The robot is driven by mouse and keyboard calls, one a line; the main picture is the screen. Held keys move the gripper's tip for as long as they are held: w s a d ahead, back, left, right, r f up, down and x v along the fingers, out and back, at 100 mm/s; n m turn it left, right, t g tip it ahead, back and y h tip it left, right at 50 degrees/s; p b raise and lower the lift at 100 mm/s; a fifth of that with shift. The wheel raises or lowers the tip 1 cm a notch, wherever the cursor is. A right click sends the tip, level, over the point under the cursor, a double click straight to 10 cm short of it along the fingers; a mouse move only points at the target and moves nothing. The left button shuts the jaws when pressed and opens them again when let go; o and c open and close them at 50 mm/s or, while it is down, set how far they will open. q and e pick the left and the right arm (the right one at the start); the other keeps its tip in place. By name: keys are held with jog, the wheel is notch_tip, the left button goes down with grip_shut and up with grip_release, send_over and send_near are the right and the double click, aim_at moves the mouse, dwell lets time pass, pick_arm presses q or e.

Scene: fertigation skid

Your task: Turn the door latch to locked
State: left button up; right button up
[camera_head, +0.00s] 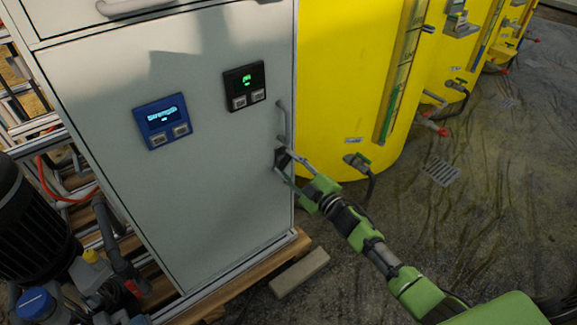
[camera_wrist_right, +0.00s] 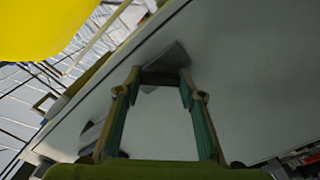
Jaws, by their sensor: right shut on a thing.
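The grey-white cabinet door (camera_head: 205,190) fills the left middle of the head view. Its small dark door latch (camera_head: 279,155) is on the right edge, just below a vertical grey pull handle. My right gripper (camera_head: 284,163) reaches in from the lower right and is shut on the latch. In the right wrist view, the dark latch (camera_wrist_right: 160,77) sits between the fingertips of the right gripper (camera_wrist_right: 159,82), against the pale door. The fingers partly cover the latch, so its exact angle is hard to tell. My left gripper is not in view.
A blue display (camera_head: 162,120) and a black display (camera_head: 245,85) are on the door. The pull handle (camera_head: 282,118) is close above the gripper. Yellow tanks (camera_head: 345,75) with valves stand to the right. A loose block (camera_head: 299,272) lies on the floor below.

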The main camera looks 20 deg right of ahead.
jog(key=shift+n, duration=1)
jog(key=n+b, duration=0.1)
jog(key=n, duration=0.2)
jog(key=shift+f+n, duration=0.1)
jog(key=shift+n, duration=0.2)
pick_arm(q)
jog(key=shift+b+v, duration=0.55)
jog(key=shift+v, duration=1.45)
pick_arm(e)
jog(key=shift+n, duration=1.5)
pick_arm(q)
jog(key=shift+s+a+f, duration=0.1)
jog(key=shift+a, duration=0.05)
pick_arm(e)
jog(key=o, duration=1.1)
jog(key=v, duration=1.2)
